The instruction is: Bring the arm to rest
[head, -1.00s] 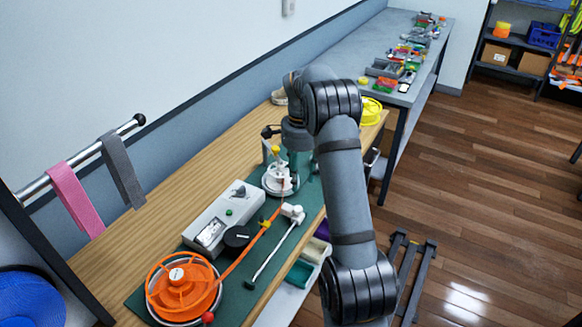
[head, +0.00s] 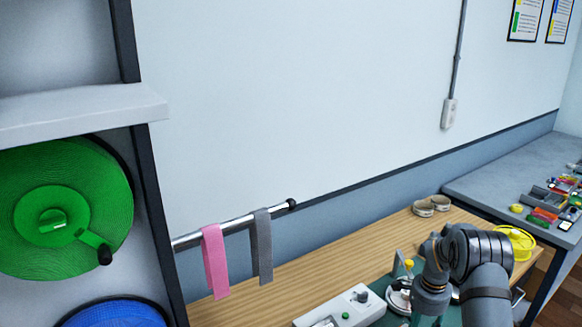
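My arm (head: 478,262) shows at the lower right of the head view, bent over the wooden workbench (head: 262,300). Its upper links and a joint are in view. My gripper is not clearly visible; the end of the arm is hidden or cut off by the bottom edge of the picture.
A pink strap (head: 215,262) and a grey strap (head: 262,248) hang on a rail (head: 186,242) left of the arm. A white box (head: 340,308) stands on the bench. A green reel (head: 72,207) sits on a shelf at left. A grey table (head: 490,190) is at right.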

